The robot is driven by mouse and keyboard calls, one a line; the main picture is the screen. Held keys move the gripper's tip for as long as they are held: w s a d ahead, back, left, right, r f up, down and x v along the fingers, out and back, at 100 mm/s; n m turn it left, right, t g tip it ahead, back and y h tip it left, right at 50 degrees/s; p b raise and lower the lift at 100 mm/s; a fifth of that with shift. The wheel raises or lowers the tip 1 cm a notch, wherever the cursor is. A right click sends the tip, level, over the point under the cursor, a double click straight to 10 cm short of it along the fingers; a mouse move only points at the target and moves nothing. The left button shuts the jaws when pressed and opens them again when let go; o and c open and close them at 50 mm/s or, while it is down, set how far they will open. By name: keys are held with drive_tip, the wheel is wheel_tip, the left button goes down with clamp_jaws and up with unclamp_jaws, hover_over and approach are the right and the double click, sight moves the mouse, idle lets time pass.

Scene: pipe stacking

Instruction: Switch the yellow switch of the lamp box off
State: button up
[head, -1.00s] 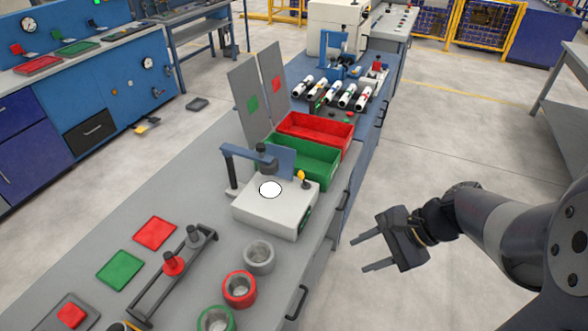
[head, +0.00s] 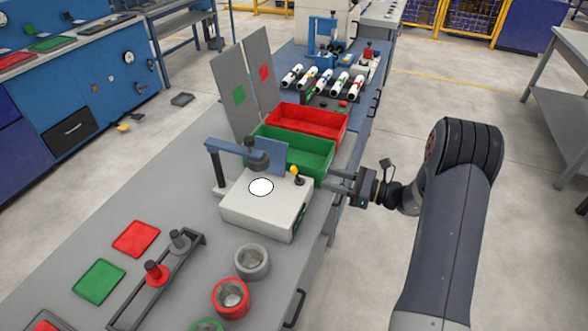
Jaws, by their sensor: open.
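The lamp box (head: 262,212) is a pale grey box on the bench, with a white lit-looking disc (head: 261,187) on its top. The yellow switch (head: 295,170) is a small yellow-tipped lever standing up at the box's back right corner. My gripper (head: 330,178) is open and empty, to the right of the switch and apart from it, near the bench's right edge. Its fingers point left toward the switch and the green bin's corner.
A green bin (head: 318,163) and a red bin (head: 335,125) stand behind the box. A blue arm fixture (head: 228,146) overhangs the box's back left. A grey ring (head: 252,262) and a red ring (head: 231,298) lie in front.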

sight(295, 169)
drive_tip(key=p+x, duration=0.2)
drive_tip(key=x, duration=0.8)
drive_tip(key=shift+a, duration=0.2)
clamp_jaws()
